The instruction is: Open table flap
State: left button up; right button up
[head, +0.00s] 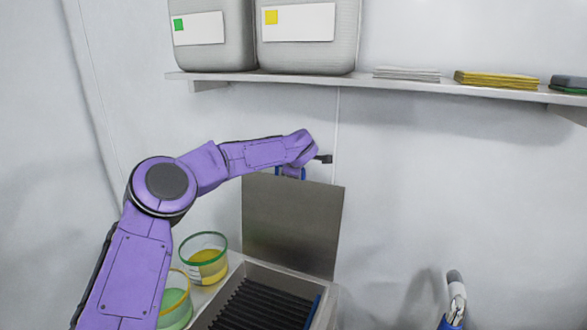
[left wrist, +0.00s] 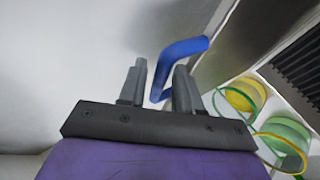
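The table flap (head: 293,228) is a flat grey metal panel standing almost upright behind a dark ribbed opening (head: 262,305). A blue handle (head: 301,174) sits at its top edge and is partly covered by my left arm. In the left wrist view, the blue bar of the handle (left wrist: 186,49) bends down between the two fingers of my left gripper (left wrist: 160,66). The fingers are apart, with a visible gap beside the bar. In the head view these fingers are largely hidden. My right gripper is in neither view.
Two clear tubs, one with yellow contents (head: 207,263) and one with green contents (head: 174,302), stand left of the opening. A shelf (head: 350,80) above carries grey containers and flat stacks. A white and blue object (head: 456,295) is at lower right. The wall is bare.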

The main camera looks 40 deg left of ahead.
pick_arm(q)
jog(key=b+v, duration=0.3)
jog(key=v, duration=0.7)
jog(key=shift+b, duration=0.35)
jog(key=shift+d, duration=0.2)
